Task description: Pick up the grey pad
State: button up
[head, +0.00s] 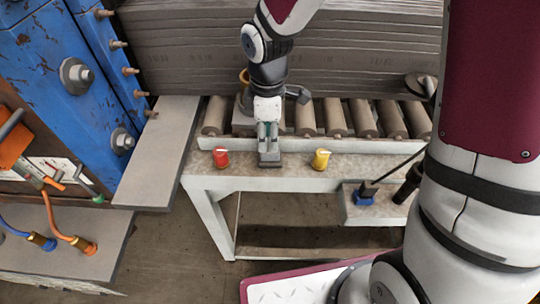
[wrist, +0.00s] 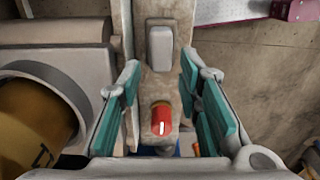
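The grey pad (wrist: 160,45) is a pale, rounded rectangular block lying on the narrow bench ledge in the wrist view. It shows ahead of my gripper (wrist: 160,78), roughly in line with the gap between the teal-padded fingers. The fingers are spread wide with nothing between their pads. In the head view my gripper (head: 268,133) hangs over the front ledge, and a dark grey block, seemingly the pad (head: 270,161), shows just below it, partly hidden by the fingers. I cannot tell the exact height between them.
A red object (head: 221,158) and a yellow object (head: 321,159) stand on the ledge either side. The red one also shows in the wrist view (wrist: 161,119). Rollers (head: 305,118) lie behind. A blue-based tool (head: 363,197) sits on a lower shelf at right.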

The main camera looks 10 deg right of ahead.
aim_at(270, 156)
jog(key=shift+s+d+f+p, duration=0.15)
jog(key=shift+f+p, duration=0.15)
jog(key=shift+f, duration=1.1)
jog(key=shift+w+d+f+p, duration=0.1)
jog(key=shift+f+p, duration=0.15)
jog(key=shift+f, duration=1.15)
grip_shut()
